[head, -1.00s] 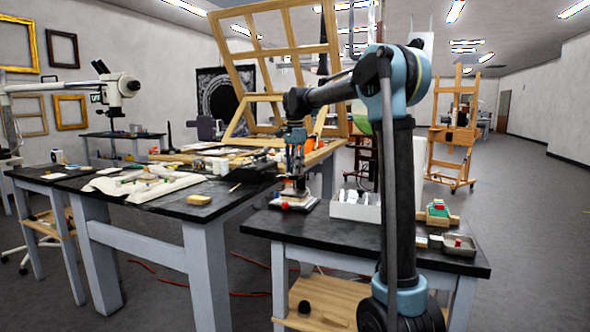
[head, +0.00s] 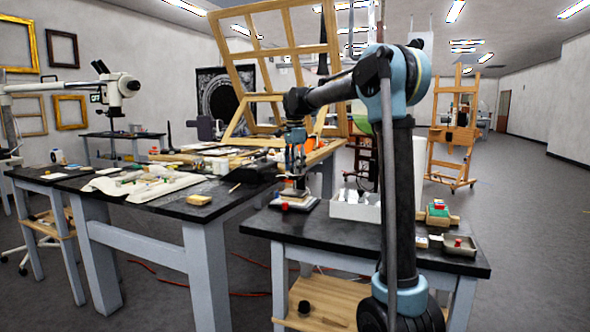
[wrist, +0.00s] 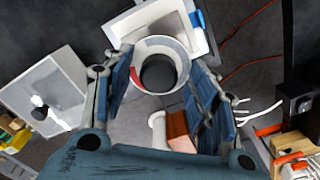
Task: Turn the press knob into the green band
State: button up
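The press (head: 294,193) stands at the left end of the near dark-topped table. In the wrist view its dark round knob (wrist: 158,73) sits inside a pale ring (wrist: 178,52) with a red arc at its left. I cannot make out a green band. My gripper (wrist: 160,60) is open, with one blue finger on each side of the knob and ring. In the head view the gripper fingers are not clear.
A white bin (head: 354,208) with pale contents stands right of the press. A small tray (head: 460,247) and colored blocks (head: 438,212) lie at the table's right. A cluttered workbench (head: 150,206) stands to the left, across a gap. A red ball (head: 285,206) shows at the press's front.

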notch_tip(320, 180, up, 12)
dwell(0.7)
jog(key=shift+f, duration=0.1)
